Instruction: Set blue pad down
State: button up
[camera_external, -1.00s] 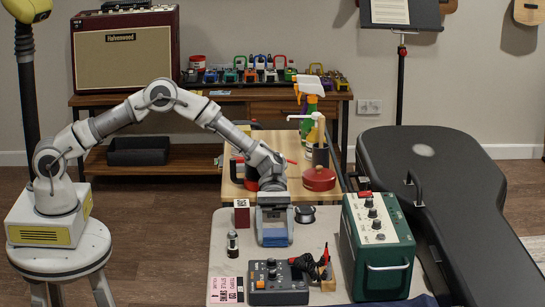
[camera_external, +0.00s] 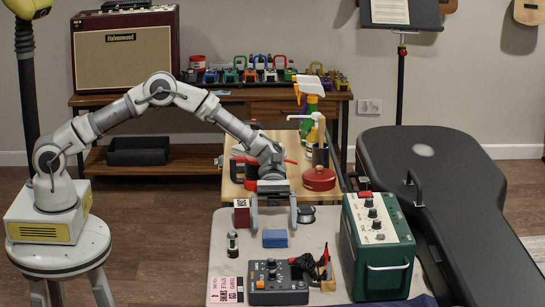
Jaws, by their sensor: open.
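The blue pad (camera_external: 275,238) lies flat on the light table (camera_external: 222,250), toward its back, between a small dark bottle and the green amplifier. My gripper (camera_external: 274,226) is open just above and behind the pad, its two fingers spread wide to either side. It holds nothing. The pad's top and front face are in plain view.
A dark bottle (camera_external: 232,244) and a dark red box (camera_external: 242,213) stand left of the pad. A black spool (camera_external: 305,214) and the green amplifier (camera_external: 377,250) are to the right. A grey pedal unit (camera_external: 279,282) lies in front.

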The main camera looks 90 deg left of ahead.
notch_tip(320, 180, up, 8)
jog(key=p, duration=0.2)
jog(key=s+a+r+m+y, duration=0.25)
jog(key=s+r+m, duration=0.2)
jog(key=s, duration=0.35)
jog(key=s+a+r+m+y, duration=0.1)
jog(key=s+r+m+y, duration=0.35)
jog(key=s, duration=0.25)
jog(key=s+a+r+m+t+y, duration=0.1)
jog(key=s+a+m+t+y, duration=0.1)
jog(key=s+a, duration=0.4)
jog(key=s+a+r+m+t+y, duration=0.1)
jog(key=s+a+m+t+y, duration=0.2)
jog(key=s, duration=1.4)
jog(key=a+m+y, duration=0.1)
jog(key=a+m, duration=0.2)
jog(key=m, duration=0.1)
jog(key=shift+r+t, duration=0.3)
jog(key=shift+r, duration=0.1)
jog(key=shift+r, duration=0.15)
notch_tip(320, 180, up, 18)
jog(key=p, duration=1.7)
jog(key=shift+p, duration=0.35)
